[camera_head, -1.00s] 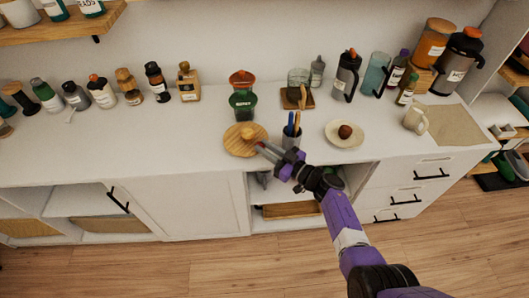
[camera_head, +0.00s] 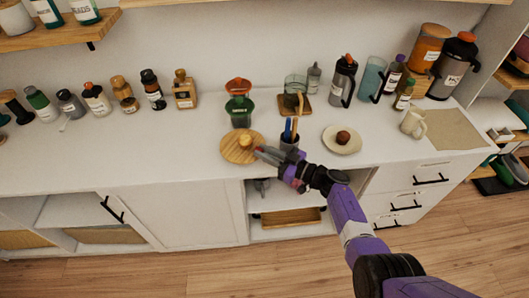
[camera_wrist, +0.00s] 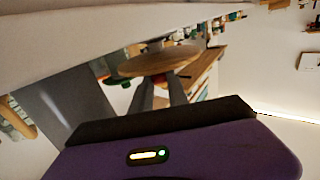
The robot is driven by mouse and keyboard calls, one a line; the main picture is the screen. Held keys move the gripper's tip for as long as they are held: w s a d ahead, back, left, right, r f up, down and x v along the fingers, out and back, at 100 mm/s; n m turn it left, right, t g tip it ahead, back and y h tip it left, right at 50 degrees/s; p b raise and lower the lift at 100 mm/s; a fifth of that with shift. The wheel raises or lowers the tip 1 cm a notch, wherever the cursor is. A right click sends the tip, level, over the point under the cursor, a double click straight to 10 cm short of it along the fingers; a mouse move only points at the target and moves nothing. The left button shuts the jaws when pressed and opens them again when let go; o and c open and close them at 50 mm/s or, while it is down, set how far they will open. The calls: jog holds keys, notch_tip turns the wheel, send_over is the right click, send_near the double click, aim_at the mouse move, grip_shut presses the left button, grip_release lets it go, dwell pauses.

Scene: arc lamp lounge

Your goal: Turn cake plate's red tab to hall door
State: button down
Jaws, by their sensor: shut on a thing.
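The cake plate (camera_head: 233,157) is a round wooden disc with a wooden knob at its centre, near the counter's front edge. My gripper (camera_head: 259,152) reaches it from the lower right, its fingertips at the plate's right rim. In the wrist view the plate (camera_wrist: 150,61) lies just past my two fingers (camera_wrist: 161,88), which are shut on its tab at the rim. The hall door cannot be made out.
A green jar with an orange top (camera_head: 239,108) stands behind the plate. A dark cup with utensils (camera_head: 289,141) stands close to my gripper's right. A saucer with a brown ball (camera_head: 330,146) lies farther right. Bottles line the back left; the front left counter is clear.

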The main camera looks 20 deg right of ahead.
jog(key=c, duration=1.3)
grip_release()
jog(key=shift+s, duration=0.1)
jog(key=shift+p+v, duration=0.3)
jog(key=shift+v, duration=3.6)
jog(key=shift+r, duration=0.1)
